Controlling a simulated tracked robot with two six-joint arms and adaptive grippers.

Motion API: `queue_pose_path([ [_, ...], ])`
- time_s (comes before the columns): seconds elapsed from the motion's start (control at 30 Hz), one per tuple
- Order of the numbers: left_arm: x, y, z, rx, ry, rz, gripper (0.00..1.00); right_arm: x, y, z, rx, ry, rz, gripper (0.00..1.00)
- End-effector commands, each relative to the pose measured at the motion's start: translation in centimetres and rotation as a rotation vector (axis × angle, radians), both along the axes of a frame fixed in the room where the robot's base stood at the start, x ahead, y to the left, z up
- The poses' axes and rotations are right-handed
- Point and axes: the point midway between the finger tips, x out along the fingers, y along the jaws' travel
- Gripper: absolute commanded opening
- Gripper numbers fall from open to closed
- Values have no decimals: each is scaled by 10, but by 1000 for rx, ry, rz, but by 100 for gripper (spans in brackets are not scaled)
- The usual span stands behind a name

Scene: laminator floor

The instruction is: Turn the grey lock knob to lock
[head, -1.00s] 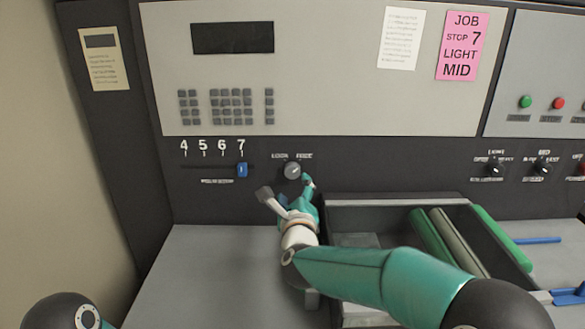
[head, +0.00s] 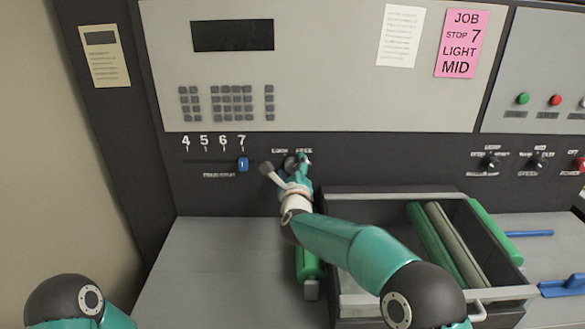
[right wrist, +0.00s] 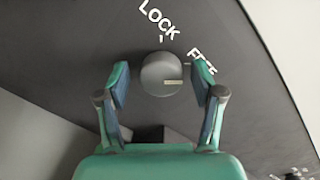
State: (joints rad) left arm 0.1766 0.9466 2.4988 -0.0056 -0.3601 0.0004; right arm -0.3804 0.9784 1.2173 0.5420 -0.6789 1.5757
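The grey lock knob (right wrist: 160,72) is a round dial on the dark panel. It shows between my fingers in the right wrist view, under the LOCK and FREE labels, and is partly hidden in the head view (head: 290,163). Its pale pointer line points right in the wrist view, on the FREE side. My right gripper (right wrist: 165,90) is open, with one finger on each side of the knob and a visible gap to each. In the head view the right gripper (head: 286,170) is at the panel. My left gripper is out of view; only part of that arm shows.
A blue slider (head: 243,164) is at 7, left of the knob. Below and right is an open dark drawer (head: 375,197) with green and grey rollers. A pink job card (head: 462,43) hangs above. Grey tabletop (head: 230,250) is clear at left.

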Motion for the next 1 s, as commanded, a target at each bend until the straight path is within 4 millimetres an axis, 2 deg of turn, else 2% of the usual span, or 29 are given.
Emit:
queue_pose_path([
  [0.03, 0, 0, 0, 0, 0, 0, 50, 0, 0, 0, 0, 0, 0, 56],
  [0.3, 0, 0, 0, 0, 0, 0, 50, 0, 0, 0, 0, 0, 0, 11],
  [0.33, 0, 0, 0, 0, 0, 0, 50, 0, 0, 0, 0, 1, 1, 8],
  [0.67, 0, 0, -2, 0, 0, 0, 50, -1, 0, -1, -43, 2, 1, 8],
  [1.0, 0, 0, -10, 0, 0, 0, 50, -1, 1, -2, -248, 2, 3, 8],
])
